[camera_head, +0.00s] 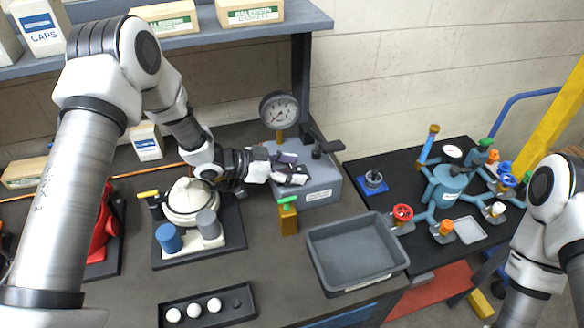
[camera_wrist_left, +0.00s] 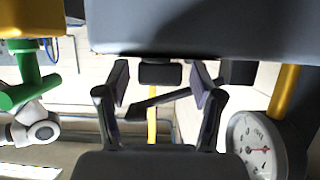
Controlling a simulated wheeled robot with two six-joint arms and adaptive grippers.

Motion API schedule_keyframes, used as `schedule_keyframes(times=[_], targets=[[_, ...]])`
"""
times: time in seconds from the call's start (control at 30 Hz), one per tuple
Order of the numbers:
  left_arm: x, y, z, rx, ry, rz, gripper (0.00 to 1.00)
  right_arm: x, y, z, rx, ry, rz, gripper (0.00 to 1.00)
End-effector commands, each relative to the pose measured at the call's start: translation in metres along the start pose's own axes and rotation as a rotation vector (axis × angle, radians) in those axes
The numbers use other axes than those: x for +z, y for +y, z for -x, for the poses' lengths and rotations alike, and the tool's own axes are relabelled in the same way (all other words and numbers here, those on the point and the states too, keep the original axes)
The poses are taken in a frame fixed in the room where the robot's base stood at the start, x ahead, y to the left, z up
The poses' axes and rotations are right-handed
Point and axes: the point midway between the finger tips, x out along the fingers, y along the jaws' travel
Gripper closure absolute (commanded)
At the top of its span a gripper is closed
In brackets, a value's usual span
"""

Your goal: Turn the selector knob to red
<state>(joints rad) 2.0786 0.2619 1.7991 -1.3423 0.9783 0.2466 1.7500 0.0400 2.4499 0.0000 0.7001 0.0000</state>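A grey box (camera_head: 318,190) stands on the bench below the dial gauge (camera_head: 279,110). My left gripper (camera_head: 290,174) is at its upper left part, with its fingers spread. In the left wrist view the open fingers (camera_wrist_left: 160,84) lie either side of a small black block (camera_wrist_left: 160,73) at the box's edge, which looks like the selector knob. I cannot tell whether the fingers touch it. A black lever (camera_head: 326,146) rises from the box's right side. Any red mark or pointer for the knob is hidden. My right gripper is outside the view; only its arm shows.
A brass valve with a green handle (camera_head: 288,214) stands in front of the box. A grey tray (camera_head: 350,282) is at right front. A white-domed assembly (camera_head: 190,202) sits left, under my left arm. A blue pump with a red wheel (camera_head: 403,212) is on the right table.

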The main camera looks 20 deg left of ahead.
Motion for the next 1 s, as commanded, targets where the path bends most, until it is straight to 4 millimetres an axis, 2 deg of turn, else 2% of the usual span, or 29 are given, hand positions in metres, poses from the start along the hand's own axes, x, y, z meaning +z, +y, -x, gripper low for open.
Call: schedule_keyframes(times=[0.13, 0.23, 0.5, 0.63, 0.77, 1.0], targets=[[-0.001, -0.001, 0.003, -0.001, 0.001, 0.0, 0.33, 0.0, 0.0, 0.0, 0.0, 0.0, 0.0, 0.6], [-0.001, -0.002, 0.016, -0.004, 0.002, 0.003, 0.33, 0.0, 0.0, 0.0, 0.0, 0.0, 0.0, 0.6], [-0.002, -0.002, 0.083, -0.006, 0.007, 0.004, 0.33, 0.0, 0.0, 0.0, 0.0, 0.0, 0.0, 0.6], [-0.001, -0.002, 0.108, -0.002, 0.004, 0.002, 0.33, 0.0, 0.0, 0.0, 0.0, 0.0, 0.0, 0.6], [0.0, -0.001, 0.118, 0.0, 0.001, 0.001, 0.33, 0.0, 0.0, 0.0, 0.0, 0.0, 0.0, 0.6], [0.0, -0.001, 0.119, 0.001, -0.001, 0.0, 0.33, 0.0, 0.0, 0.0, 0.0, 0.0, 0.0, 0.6]])
